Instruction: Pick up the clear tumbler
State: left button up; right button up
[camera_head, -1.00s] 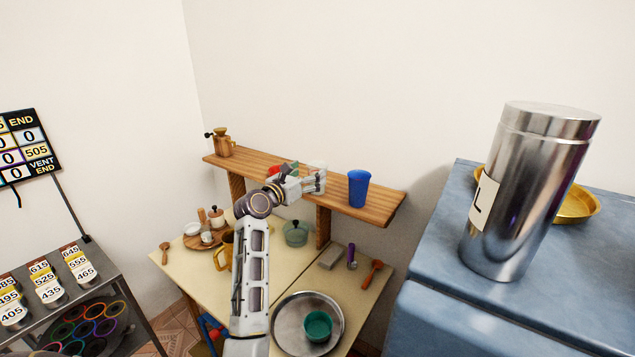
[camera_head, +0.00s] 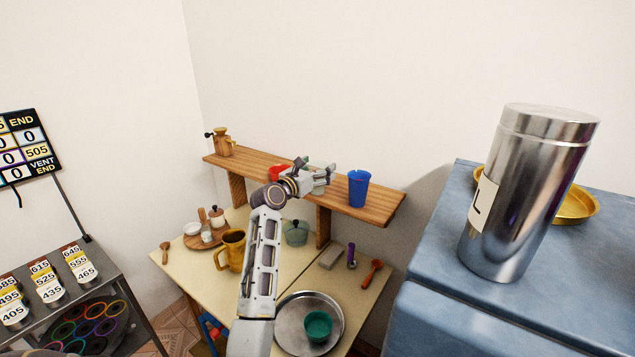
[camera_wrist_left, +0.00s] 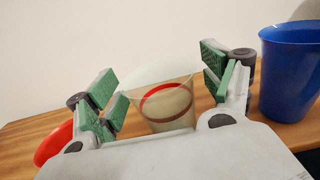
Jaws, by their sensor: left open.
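The clear tumbler (camera_wrist_left: 165,108) stands on the wooden shelf in the left wrist view, see-through, with a red ring showing in or through it. My left gripper (camera_wrist_left: 160,90) is open, its green-padded fingers to either side of the tumbler, with a gap on the right. I cannot tell how far the tumbler reaches between the pads. In the head view my left gripper (camera_head: 324,178) is over the shelf and hides most of the tumbler. My right gripper is not in view.
A blue cup (camera_head: 359,188) stands right of the gripper; it also shows in the left wrist view (camera_wrist_left: 291,75). A red item (camera_head: 278,172) is on the left. The wooden shelf (camera_head: 385,208) stands above a table with a mustard mug (camera_head: 232,250) and a round tray (camera_head: 285,335).

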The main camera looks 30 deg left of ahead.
pick_arm(q)
jog(key=shift+c, duration=0.2)
jog(key=c, duration=1.1)
jog(key=shift+o, duration=0.2)
notch_tip(320, 180, up, 10)
jog(key=shift+p, duration=0.3)
